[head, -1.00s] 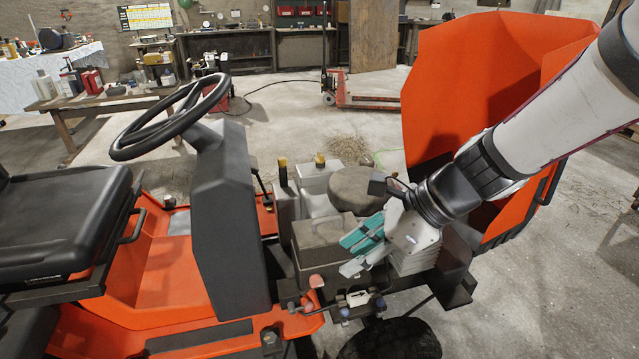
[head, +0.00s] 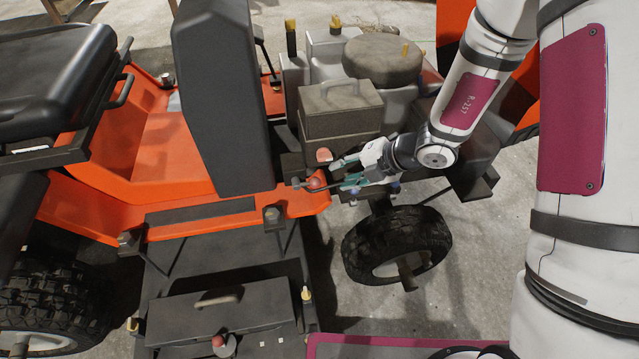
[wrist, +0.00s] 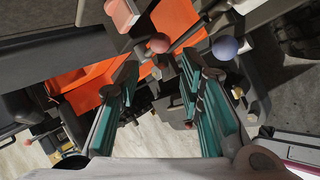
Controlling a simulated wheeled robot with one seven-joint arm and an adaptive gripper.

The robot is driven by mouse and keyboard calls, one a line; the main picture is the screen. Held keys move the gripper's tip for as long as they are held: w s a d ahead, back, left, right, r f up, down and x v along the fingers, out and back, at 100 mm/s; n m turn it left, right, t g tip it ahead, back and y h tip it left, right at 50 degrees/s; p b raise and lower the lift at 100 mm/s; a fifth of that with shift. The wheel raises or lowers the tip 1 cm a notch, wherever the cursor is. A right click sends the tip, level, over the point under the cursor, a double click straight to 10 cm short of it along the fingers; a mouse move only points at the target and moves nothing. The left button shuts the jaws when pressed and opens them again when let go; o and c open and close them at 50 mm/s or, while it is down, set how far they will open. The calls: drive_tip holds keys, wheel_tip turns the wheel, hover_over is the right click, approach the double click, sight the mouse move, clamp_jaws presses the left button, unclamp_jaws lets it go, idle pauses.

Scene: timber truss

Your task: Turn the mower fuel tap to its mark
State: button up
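The orange mower (head: 130,170) fills the middle of the head view. On its near side, beside the engine, are a pinkish-red round knob (head: 314,183), a flatter pinkish-red one (head: 323,155) and a blue knob (head: 394,188). In the wrist view the pink ball (wrist: 160,43) is just beyond and between my fingertips, and the blue ball (wrist: 225,47) lies right of the right finger. I cannot tell which part is the fuel tap, and no mark is readable. My gripper (head: 336,172), with teal fingers, is open; in the wrist view nothing is between the fingers (wrist: 157,68).
A dark box with a handle (head: 340,105) stands just above my gripper. The steering column cover (head: 225,100) rises to the left. A front wheel (head: 397,245) is below. A dark toolbox (head: 215,315) lies lower left. Open concrete floor (head: 470,285) is at the right.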

sight(319, 182)
drive_tip(key=b+x, duration=0.3)
drive_tip(key=x, duration=0.7)
clamp_jaws()
